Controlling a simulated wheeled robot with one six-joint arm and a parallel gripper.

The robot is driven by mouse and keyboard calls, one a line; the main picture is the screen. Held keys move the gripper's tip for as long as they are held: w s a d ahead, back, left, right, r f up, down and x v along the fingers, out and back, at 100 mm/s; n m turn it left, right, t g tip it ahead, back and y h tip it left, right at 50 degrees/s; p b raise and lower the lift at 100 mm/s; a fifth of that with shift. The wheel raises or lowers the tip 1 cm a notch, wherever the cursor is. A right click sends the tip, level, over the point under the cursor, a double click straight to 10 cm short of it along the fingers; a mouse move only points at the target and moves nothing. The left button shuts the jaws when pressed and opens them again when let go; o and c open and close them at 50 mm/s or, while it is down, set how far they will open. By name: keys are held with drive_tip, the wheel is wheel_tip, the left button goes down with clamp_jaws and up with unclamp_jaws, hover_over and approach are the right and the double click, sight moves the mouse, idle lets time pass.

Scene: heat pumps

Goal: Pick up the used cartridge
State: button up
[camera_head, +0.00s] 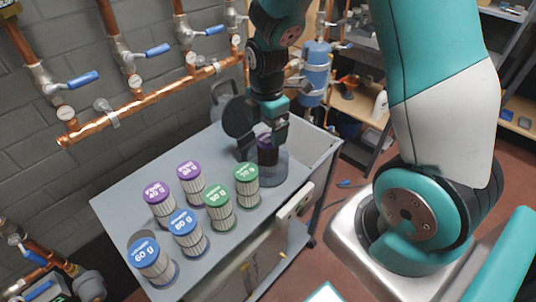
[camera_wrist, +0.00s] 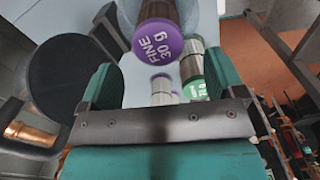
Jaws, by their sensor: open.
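A cartridge with a purple top and a brownish body (camera_wrist: 157,38) is in the wrist view, its label reading FINE 30 g. In the head view this cartridge (camera_head: 267,155) stands upright in a grey see-through bowl (camera_head: 274,176) at the cart's far right, and its top is partly hidden by my gripper. My gripper (camera_head: 272,133) is open, pointing down over the bowl. In the wrist view the cartridge top lies just beyond and between the fingers (camera_wrist: 162,80). I see no firm contact with it.
Two purple-topped (camera_head: 157,193), two green-topped (camera_head: 246,176) and two blue-topped cartridges (camera_head: 152,262) with pale bodies stand on the grey cart (camera_head: 118,207). A round dark lid (camera_head: 240,117) stands beside my gripper. Copper pipes with blue-handled valves (camera_head: 150,115) line the wall.

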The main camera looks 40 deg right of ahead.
sight(268, 148)
drive_tip(key=f, duration=0.3)
drive_tip(key=f+p, duration=0.1)
drive_tip(key=f, duration=0.3)
drive_tip(key=shift+d+f, duration=0.2)
drive_tip(key=shift+f, duration=0.05)
drive_tip(key=shift+c, duration=0.2)
drive_tip(key=c, duration=1)
